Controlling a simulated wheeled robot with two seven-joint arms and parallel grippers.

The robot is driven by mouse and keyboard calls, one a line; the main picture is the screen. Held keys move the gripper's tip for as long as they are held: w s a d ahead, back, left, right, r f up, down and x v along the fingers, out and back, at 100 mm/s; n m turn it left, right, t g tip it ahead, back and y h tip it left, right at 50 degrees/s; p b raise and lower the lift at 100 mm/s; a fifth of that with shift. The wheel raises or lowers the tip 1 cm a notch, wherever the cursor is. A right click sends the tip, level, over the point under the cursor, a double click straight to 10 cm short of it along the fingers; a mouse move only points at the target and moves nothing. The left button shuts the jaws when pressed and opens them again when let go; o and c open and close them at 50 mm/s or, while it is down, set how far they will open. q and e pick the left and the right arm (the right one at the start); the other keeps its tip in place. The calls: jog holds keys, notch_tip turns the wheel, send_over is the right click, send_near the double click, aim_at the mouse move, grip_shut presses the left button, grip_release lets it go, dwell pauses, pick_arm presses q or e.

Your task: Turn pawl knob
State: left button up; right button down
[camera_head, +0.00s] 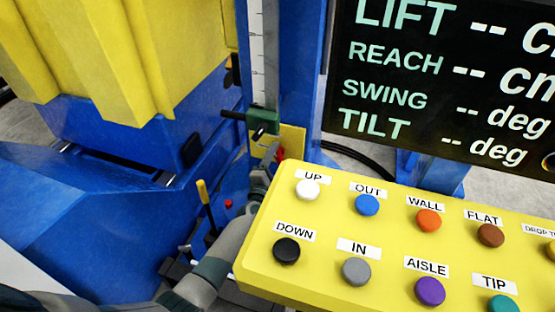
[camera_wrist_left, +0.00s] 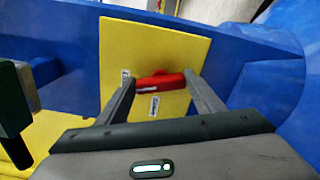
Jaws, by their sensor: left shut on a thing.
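The pawl knob (camera_wrist_left: 160,82) is a small red bar on a yellow plate (camera_wrist_left: 165,45) with two small labels, fixed to a blue post. In the left wrist view it lies nearly level across the picture. My left gripper (camera_wrist_left: 160,80) is shut on the knob, one fingertip at each end. In the head view my left arm comes from the bottom left, and the gripper (camera_head: 268,165) meets the plate (camera_head: 292,140) beside the yellow button panel. Only a little of the red knob (camera_head: 279,154) shows there. My right gripper is out of view.
The yellow button panel (camera_head: 320,240) stands close to the right of my left arm. A dark readout board (camera_head: 440,90) is behind it. A green block (camera_head: 262,120) sits above the plate by a scale. A yellow-tipped lever (camera_head: 203,195) stands left of my wrist.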

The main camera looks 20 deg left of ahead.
pick_arm(q)
jog(key=o, duration=1)
jog(key=shift+o, duration=0.2)
jog(key=shift+s, duration=0.1)
